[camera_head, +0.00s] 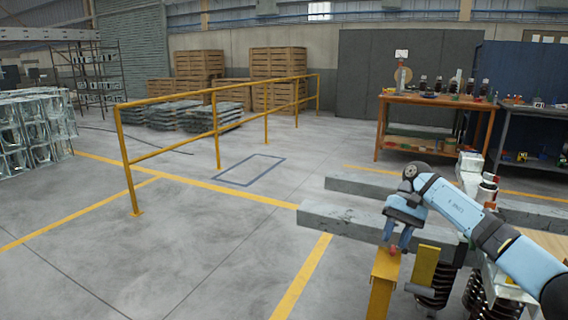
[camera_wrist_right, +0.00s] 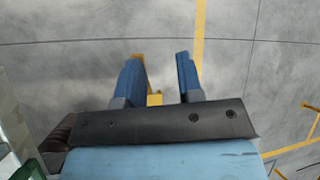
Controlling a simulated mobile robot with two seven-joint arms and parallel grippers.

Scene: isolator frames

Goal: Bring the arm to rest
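My right arm comes in from the right in the head view, blue and black. Its gripper (camera_head: 398,240) points down above a yellow post (camera_head: 383,272). A small red knob (camera_head: 393,250) shows at the post's top, just below the fingertips. In the right wrist view the two blue fingers of this gripper (camera_wrist_right: 160,60) stand apart with nothing held between them. A yellow part (camera_wrist_right: 154,99) shows beyond the gap, with grey floor behind. Whether the fingers touch the post cannot be told. My left gripper is in neither view.
Grey beams (camera_head: 340,217) and dark coil springs (camera_head: 436,287) lie close around the right gripper. A yellow railing (camera_head: 215,130) stands at the left. An orange workbench (camera_head: 433,101) with bottles is behind the arm. The floor at front left is clear.

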